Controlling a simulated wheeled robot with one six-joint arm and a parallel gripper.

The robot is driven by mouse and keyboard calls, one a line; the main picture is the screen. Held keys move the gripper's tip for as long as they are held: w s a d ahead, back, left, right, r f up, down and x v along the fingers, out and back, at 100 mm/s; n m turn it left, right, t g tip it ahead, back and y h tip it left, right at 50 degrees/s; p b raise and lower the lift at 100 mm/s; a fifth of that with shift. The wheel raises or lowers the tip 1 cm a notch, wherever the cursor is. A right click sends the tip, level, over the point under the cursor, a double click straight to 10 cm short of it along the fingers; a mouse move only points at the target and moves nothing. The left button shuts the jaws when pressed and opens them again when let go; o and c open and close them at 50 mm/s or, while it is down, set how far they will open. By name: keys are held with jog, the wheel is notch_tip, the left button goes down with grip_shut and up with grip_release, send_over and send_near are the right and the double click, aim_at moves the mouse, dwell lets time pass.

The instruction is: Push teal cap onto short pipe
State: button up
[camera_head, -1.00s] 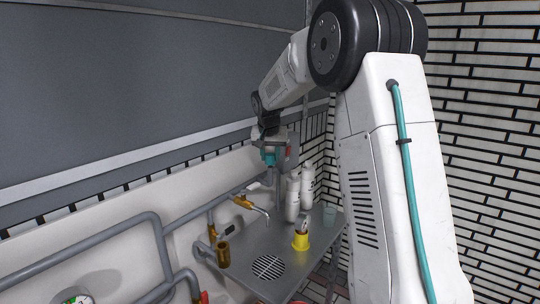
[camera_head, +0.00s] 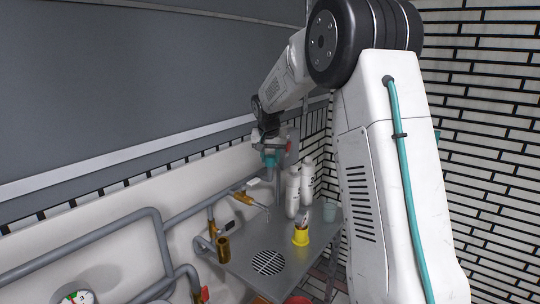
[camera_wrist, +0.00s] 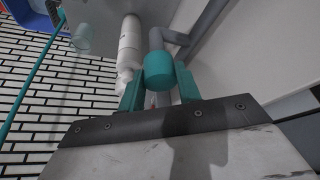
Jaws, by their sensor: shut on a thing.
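In the wrist view the teal cap (camera_wrist: 159,71) is a short cylinder between the tips of my gripper's teal fingers (camera_wrist: 160,88). My gripper is shut on it. A short grey pipe end (camera_wrist: 156,39) shows directly beyond the cap, joined to a bent grey pipe (camera_wrist: 201,32). The cap lines up with this pipe end and looks close to or against it; I cannot tell how far it is on. In the head view my gripper (camera_head: 270,159) points down near the wall, above the metal shelf, with a grey pipe (camera_head: 277,182) below it. The cap cannot be told from the fingers there.
White bottles (camera_head: 293,192) stand close to the gripper on the metal shelf (camera_head: 285,258). A yellow cup (camera_head: 301,237), a pale translucent cup (camera_head: 330,212) and a brass fitting (camera_head: 223,249) are also there. Grey pipes (camera_head: 110,228) run along the wall at left.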

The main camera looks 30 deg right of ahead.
aim_at(270, 156)
jog(key=shift+f, duration=0.85)
jog(key=o, duration=1.1)
jog(key=v, duration=0.7)
jog(key=shift+s+a+r, duration=0.1)
jog(key=shift+s+r, duration=0.05)
jog(key=shift+r, duration=0.2)
